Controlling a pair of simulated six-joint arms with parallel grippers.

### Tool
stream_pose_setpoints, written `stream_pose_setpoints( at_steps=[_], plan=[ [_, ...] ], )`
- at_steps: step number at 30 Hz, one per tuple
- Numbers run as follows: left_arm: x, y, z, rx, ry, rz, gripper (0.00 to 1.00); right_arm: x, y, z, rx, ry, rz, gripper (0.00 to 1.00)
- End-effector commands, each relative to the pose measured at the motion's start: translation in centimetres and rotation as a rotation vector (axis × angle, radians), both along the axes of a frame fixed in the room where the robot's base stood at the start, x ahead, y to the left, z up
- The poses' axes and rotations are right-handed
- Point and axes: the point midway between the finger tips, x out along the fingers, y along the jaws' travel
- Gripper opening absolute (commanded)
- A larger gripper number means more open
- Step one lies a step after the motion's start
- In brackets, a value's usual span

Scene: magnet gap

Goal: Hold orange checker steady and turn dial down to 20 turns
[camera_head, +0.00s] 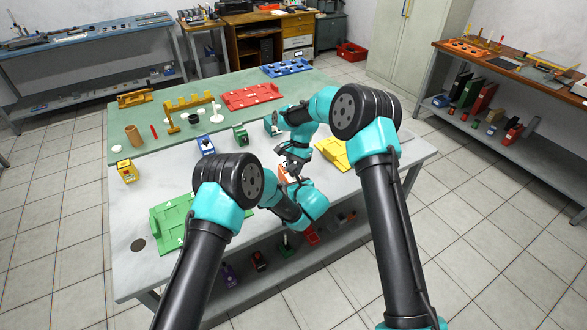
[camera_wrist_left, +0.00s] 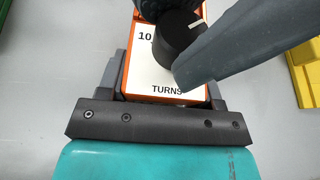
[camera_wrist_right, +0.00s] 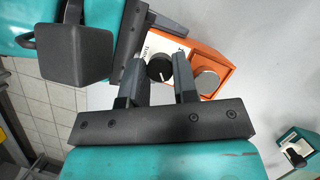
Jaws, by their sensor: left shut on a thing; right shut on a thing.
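The orange checker (camera_head: 283,172) stands near the front middle of the table, mostly hidden by my arms in the head view. In the left wrist view, its white face (camera_wrist_left: 150,75) shows "10" and "TURNS", with a black dial (camera_wrist_left: 177,42) whose white mark points up and right. My left gripper (camera_head: 287,181) is shut on the checker's body, one finger on each side. My right gripper (camera_wrist_right: 160,75) is shut on the dial from above, and one of its fingers covers part of the face. A round silver disc (camera_wrist_right: 206,80) shows on the checker in the right wrist view.
A green tray (camera_head: 170,222) lies left of the checker and a yellow block (camera_head: 332,152) lies to its right. Blue (camera_head: 205,145) and green (camera_head: 240,134) devices stand behind. A red tray (camera_head: 251,96) lies on the green mat. The grey table left of the checker has some free room.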

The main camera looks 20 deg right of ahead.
Motion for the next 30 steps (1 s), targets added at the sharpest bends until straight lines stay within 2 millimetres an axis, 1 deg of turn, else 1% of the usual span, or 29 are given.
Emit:
stream_pose_setpoints(
  at_steps=[1, 3, 4, 11, 17, 23, 30],
  plan=[
    [-0.13, 0.05, -0.33, 0.001, 0.006, -0.001, 0.31, 0.00, 0.00, 0.01, 0.000, 0.000, 0.000, 0.11],
    [-0.13, 0.05, -0.33, 0.001, 0.006, -0.001, 0.31, 0.00, 0.00, 0.01, 0.000, 0.000, 0.000, 0.04],
    [-0.13, 0.05, -0.33, 0.001, 0.006, -0.001, 0.31, 0.00, -0.01, 0.02, 0.000, 0.000, 0.000, 0.03],
    [-0.13, 0.05, -0.33, 0.001, 0.006, 0.000, 0.31, 0.01, 0.02, 0.01, 0.000, 0.000, 0.016, 0.03],
    [-0.13, 0.05, -0.33, 0.001, 0.006, 0.000, 0.31, 0.05, 0.08, -0.01, 0.000, 0.000, 0.076, 0.03],
    [-0.14, 0.05, -0.34, 0.002, 0.006, -0.001, 0.31, 0.09, 0.17, 0.00, 0.000, 0.000, 0.196, 0.03],
    [-0.13, 0.05, -0.34, 0.002, 0.006, -0.001, 0.31, 0.13, 0.25, -0.03, -0.001, 0.001, 0.398, 0.03]
  ],
)
